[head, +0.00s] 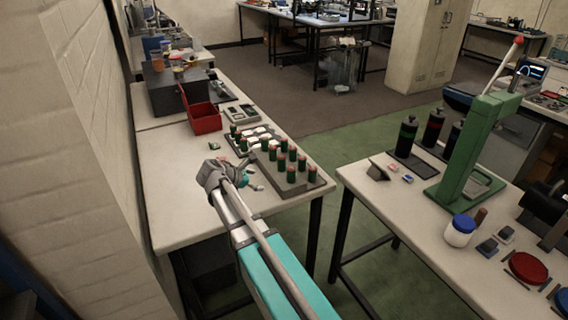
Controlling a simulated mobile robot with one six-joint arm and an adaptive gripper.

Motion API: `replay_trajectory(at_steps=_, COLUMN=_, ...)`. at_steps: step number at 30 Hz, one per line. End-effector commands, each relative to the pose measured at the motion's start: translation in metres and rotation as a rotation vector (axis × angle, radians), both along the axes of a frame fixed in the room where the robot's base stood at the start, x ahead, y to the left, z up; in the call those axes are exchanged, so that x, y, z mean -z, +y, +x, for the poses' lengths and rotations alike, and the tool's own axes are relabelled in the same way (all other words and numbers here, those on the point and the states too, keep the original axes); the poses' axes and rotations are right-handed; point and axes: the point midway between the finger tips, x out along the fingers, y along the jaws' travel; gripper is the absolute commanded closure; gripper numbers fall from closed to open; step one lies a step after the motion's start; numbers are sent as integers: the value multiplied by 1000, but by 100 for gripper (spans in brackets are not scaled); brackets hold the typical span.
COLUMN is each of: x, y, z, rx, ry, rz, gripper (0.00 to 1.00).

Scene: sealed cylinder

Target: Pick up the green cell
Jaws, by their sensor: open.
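Several green cells with orange-red tops stand upright on a dark grey block (312,187) on the left table. One green cell (292,173) is near the block's front right, and another green cell (281,161) stands closer to my gripper. My gripper (256,177) is open, with teal fingers, just left of the block and over the table. No cell shows between its fingers. The frame does not show which cell is meant, and my gripper's height above the table is hard to tell.
Behind the cells lies a dark tray with pale pieces (256,135), with more green cells at its left. A red bin (204,119) and a dark box (164,90) stand farther back. A brick wall borders the left. The right table (395,205) holds a green press (470,150), across a gap.

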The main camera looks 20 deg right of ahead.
Motion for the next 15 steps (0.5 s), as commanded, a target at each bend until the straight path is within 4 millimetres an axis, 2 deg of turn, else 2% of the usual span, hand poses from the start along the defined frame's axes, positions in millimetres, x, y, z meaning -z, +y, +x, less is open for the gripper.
replay_trajectory(at_steps=1, x=-6, y=-1, z=11, rx=-39, ry=39, rz=-54, gripper=12)
replay_trajectory(at_steps=6, x=-25, y=-3, z=29, rx=-139, ry=165, rz=-213, gripper=12)
replay_trajectory(at_steps=15, x=-35, y=-5, z=36, rx=-182, ry=231, rz=-290, gripper=12)
